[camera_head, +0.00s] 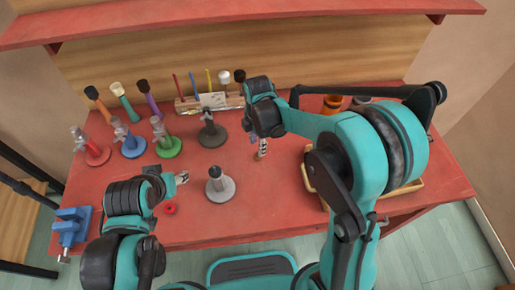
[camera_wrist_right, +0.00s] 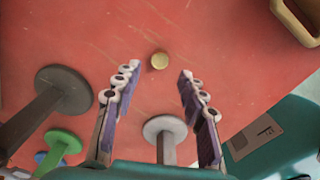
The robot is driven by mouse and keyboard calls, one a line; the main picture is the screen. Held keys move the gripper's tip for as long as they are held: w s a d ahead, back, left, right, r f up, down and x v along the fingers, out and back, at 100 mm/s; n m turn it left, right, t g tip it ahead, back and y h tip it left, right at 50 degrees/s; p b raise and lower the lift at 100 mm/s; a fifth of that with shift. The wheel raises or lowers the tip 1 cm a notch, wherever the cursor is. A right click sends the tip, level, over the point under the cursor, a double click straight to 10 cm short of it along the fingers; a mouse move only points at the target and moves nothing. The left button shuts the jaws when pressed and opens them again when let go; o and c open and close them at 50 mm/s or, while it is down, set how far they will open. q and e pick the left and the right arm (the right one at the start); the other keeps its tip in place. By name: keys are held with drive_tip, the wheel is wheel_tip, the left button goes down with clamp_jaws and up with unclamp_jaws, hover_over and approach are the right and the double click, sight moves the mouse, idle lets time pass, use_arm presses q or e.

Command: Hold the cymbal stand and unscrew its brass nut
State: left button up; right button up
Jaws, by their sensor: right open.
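A light grey stand (camera_head: 220,190) with a round base and a dark top stands upright at the table's middle front. Its base also shows in the right wrist view (camera_wrist_right: 165,128). A small round brass-coloured piece (camera_wrist_right: 160,61), seemingly the nut, lies on the red table. I cannot make it out in the head view. My right gripper (camera_head: 261,150) is open and empty above the table, right of the grey stand; its purple-padded fingers (camera_wrist_right: 155,85) point towards the brass piece without touching it. My left gripper (camera_head: 184,178) is left of the grey stand, apart from it; its jaws are too small to judge.
A dark grey stand (camera_head: 212,137) and red (camera_head: 97,154), blue (camera_head: 133,147) and green (camera_head: 169,148) stands are behind. A rack (camera_head: 190,105) of sticks is at the back. A blue vise (camera_head: 70,228) is front left. A red ring (camera_head: 170,209) lies near my left gripper.

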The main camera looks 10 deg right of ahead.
drive_tip(key=s+d+r+m+t+p, duration=0.1)
drive_tip(key=s+d+r+m+t, duration=0.35)
drive_tip(key=r+m, duration=0.6)
drive_tip(key=s+d+r+m+t, duration=0.2)
drive_tip(key=s+d+m, duration=0.3)
drive_tip(key=s+m, duration=0.5)
drive_tip(key=shift+s+d+r+m+t, duration=0.25)
drive_tip(key=shift+d+m+t, duration=0.15)
drive_tip(key=shift+m, duration=0.45)
